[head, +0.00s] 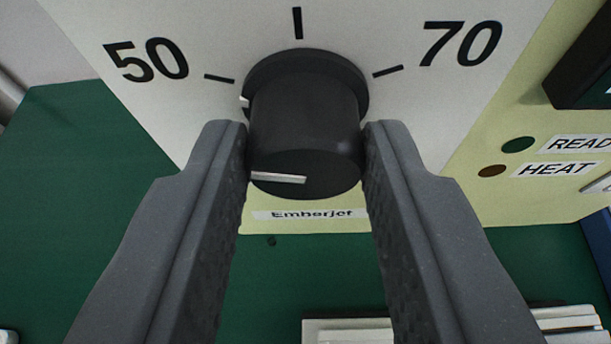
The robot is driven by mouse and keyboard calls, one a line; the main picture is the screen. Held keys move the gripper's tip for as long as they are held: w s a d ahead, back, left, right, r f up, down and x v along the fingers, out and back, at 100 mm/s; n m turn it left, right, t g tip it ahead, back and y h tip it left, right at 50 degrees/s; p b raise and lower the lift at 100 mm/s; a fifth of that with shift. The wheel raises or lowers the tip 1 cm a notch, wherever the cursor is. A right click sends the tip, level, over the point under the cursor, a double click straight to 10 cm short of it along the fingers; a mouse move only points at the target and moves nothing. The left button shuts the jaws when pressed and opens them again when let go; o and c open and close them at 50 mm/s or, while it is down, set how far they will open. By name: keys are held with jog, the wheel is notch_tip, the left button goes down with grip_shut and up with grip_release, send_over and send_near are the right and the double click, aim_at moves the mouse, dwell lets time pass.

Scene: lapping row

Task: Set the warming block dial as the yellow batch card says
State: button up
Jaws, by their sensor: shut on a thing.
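The black warming block dial (305,120) stands out from a white scale plate (400,50) marked 50 on the left and 70 on the right. An unlabelled tick shows at the top between them. The white line (278,178) on the dial's face points left. A white mark (245,103) at the dial's base lies just below the 50 tick. My gripper (306,135) is shut on the dial, one finger on its left side and one on its right. I do not see the yellow batch card.
The block's pale yellow front carries an "Emberjet" label (310,214). A green lamp (518,145) and a brown lamp (492,171), labelled READ... (cut off) and HEAT, are at right. Pale flat items (347,331) lie below on the green surface (60,210). A dark box (585,65) juts out upper right.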

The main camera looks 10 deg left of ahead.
jog(key=m+y+b, duration=0.1)
jog(key=b, duration=0.3)
jog(key=m+y+b, duration=0.1)
jog(key=b, duration=0.4)
jog(key=shift+d+f+m+b, duration=0.1)
jog(key=shift+f+m+b, duration=0.2)
jog(key=shift+f+m, duration=0.1)
jog(key=m+b, duration=0.1)
jog(key=m+y+b, duration=0.1)
jog(key=b, duration=0.1)
jog(key=shift+d+r+b, duration=0.15)
jog(key=shift+d+b, duration=0.05)
jog(key=shift+b, duration=0.1)
jog(key=shift+m+t+y+b, duration=0.3)
jog(key=shift+d+m+y, duration=0.15)
jog(key=shift+m+y, duration=0.15)
jog(key=shift+m, duration=0.3)
jog(key=m+t+y, duration=0.1)
jog(key=m, duration=0.2)
jog(key=shift+d, duration=0.15)
jog(key=m+t, duration=0.1)
jog(key=m, duration=0.1)
jog(key=f+m+t+y, duration=0.1)
jog(key=m, duration=0.2)
jog(key=shift+d, duration=0.1)
